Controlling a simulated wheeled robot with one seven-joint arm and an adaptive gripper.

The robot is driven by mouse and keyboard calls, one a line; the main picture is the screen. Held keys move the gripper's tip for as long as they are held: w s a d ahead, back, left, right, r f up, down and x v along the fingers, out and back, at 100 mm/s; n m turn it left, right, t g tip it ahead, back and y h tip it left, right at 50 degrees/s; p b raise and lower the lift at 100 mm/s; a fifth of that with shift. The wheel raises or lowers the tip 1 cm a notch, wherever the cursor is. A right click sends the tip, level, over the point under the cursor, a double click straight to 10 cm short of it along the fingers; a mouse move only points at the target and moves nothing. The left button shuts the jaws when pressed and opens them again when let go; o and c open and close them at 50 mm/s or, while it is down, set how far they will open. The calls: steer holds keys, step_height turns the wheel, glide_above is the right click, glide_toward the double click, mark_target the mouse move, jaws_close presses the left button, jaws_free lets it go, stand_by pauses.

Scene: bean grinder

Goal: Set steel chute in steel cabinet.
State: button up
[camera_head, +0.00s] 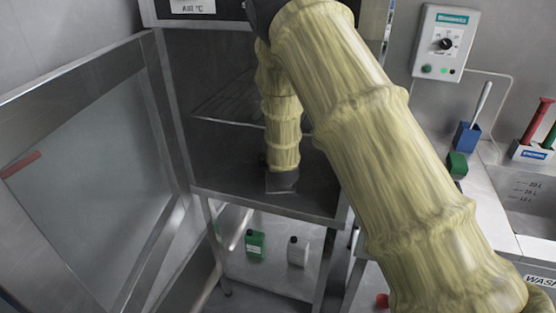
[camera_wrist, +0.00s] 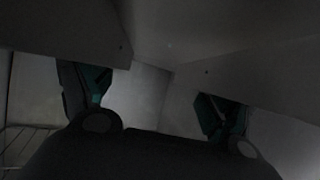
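The steel cabinet (camera_head: 205,167) stands open at the centre of the head view. My arm reaches inside it, its end pointing down near the cabinet floor. A small grey metal piece (camera_head: 282,182), perhaps the steel chute, shows just below the arm's end at the floor. In the dim wrist view, my gripper (camera_wrist: 155,98) has its green-padded fingers wide apart. Grey metal panels (camera_wrist: 65,30) (camera_wrist: 245,75) with small dark holes cover the fingertips, so I cannot tell whether the fingers touch the chute. Pale surfaces show between the fingers.
The glazed cabinet door (camera_head: 95,180) is swung open to the left. A wire rack (camera_head: 222,105) sits inside the cabinet. A green bottle (camera_head: 255,243) and a white bottle (camera_head: 298,251) stand on the shelf below. A control box (camera_head: 445,42) and sink (camera_head: 528,195) are at right.

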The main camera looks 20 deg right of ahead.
steer(key=shift+o, duration=0.4)
steer(key=shift+s+r, duration=0.1)
steer(key=shift+r, duration=0.1)
steer(key=b+v, duration=0.1)
steer(key=v, duration=1)
steer(key=shift+s+a+r, duration=0.1)
steer(key=shift+s+r, duration=0.05)
steer(key=shift+s, duration=0.2)
steer(key=shift+a, duration=0.1)
